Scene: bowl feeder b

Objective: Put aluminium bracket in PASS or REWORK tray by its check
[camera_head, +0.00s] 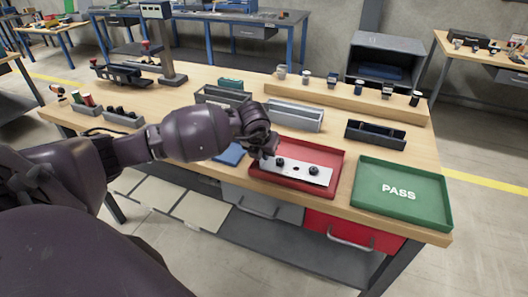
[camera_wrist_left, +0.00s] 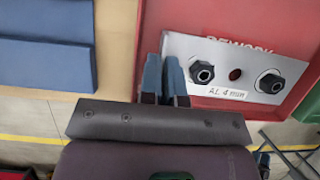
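The aluminium bracket (camera_head: 300,170) is a pale flat plate labelled "AL 4 mm", with a dark hex fastener near each end and an open hole between them. It is in or just above the red REWORK tray (camera_head: 341,161); contact with the floor is unclear. The wrist view shows the bracket (camera_wrist_left: 233,75) and the tray lettering (camera_wrist_left: 240,46) beside it. My left gripper (camera_head: 265,152) is at the bracket's left end, its blue fingers (camera_wrist_left: 166,80) nearly together with the plate's end edge between them. The green PASS tray (camera_head: 432,206) is empty. My right gripper is out of view.
Grey bins (camera_head: 292,115) and a black bin (camera_head: 376,134) stand behind the trays. A blue item (camera_head: 229,154) lies left of the REWORK tray, partly behind my arm. A wooden ledge (camera_head: 340,100) with several small parts runs along the back.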

